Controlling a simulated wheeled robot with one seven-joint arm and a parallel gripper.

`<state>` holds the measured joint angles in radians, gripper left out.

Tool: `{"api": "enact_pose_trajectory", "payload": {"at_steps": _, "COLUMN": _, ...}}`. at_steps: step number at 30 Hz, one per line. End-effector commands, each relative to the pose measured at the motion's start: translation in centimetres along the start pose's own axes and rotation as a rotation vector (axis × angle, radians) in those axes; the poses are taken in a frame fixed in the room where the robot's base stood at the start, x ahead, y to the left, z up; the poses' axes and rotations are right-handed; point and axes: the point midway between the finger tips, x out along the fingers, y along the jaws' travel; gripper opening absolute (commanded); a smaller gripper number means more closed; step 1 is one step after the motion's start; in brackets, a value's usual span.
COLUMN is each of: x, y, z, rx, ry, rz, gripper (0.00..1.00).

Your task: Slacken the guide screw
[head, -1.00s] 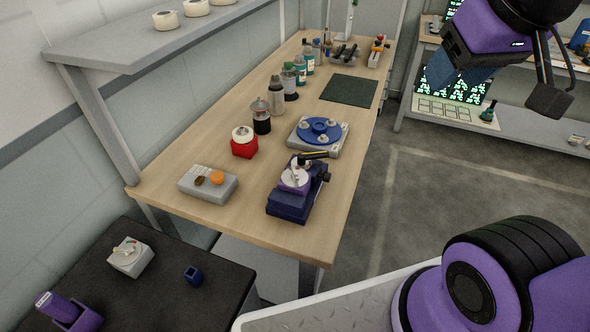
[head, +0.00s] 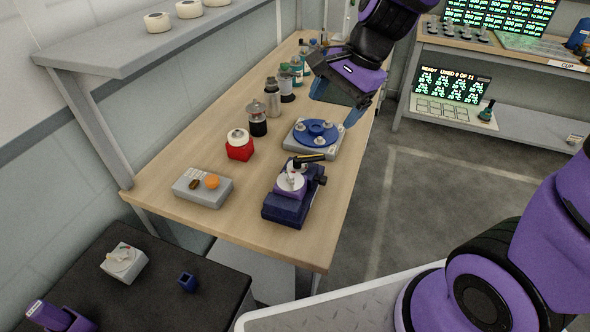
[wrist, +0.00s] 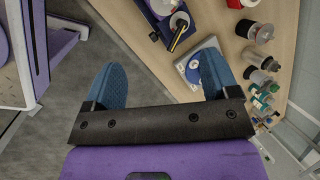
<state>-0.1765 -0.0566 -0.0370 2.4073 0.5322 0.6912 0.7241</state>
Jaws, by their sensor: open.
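A dark blue and purple device (head: 292,198) stands near the front right of the wooden bench, with a pale round disc on top. A yellow and black rod (head: 309,158) lies across its upper part, and a dark knob (head: 321,181) sticks out on its right side. I cannot tell which part is the guide screw. The device also shows at the top of the wrist view (wrist: 165,20). My gripper (head: 338,102) is open and empty, above the bench's right edge, beyond the device. Its two blue fingers point downward, apart from everything, near the grey unit with the blue round plate (head: 316,133).
A grey box with an orange button (head: 212,182) and a red block (head: 240,151) stand to the left. Several bottles (head: 272,103) line the bench's back. A shelf (head: 130,45) overhangs the left side. The floor right of the bench is clear.

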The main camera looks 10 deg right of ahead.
Motion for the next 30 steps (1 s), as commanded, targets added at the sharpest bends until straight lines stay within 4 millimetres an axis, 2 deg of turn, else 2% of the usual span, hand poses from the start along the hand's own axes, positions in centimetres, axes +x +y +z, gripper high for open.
{"api": "enact_pose_trajectory", "payload": {"at_steps": 1, "x": 1.7, "y": -0.5, "z": -0.2, "rx": 0.069, "ry": -0.019, "rz": 0.017, "gripper": 0.81}}
{"api": "enact_pose_trajectory", "payload": {"at_steps": 6, "x": 6.6, "y": -1.9, "z": -0.8, "rx": 0.310, "ry": -0.060, "rz": 0.057, "gripper": 0.81}}
{"api": "enact_pose_trajectory", "payload": {"at_steps": 12, "x": 10.9, "y": -2.5, "z": -1.2, "rx": 0.516, "ry": -0.075, "rz": 0.096, "gripper": 0.81}}
{"api": "enact_pose_trajectory", "payload": {"at_steps": 23, "x": 13.9, "y": -2.5, "z": -1.1, "rx": 0.591, "ry": -0.077, "rz": 0.111, "gripper": 0.81}}
{"api": "enact_pose_trajectory", "payload": {"at_steps": 30, "x": 17.7, "y": -2.1, "z": -0.8, "rx": 0.592, "ry": -0.077, "rz": 0.112, "gripper": 0.81}}
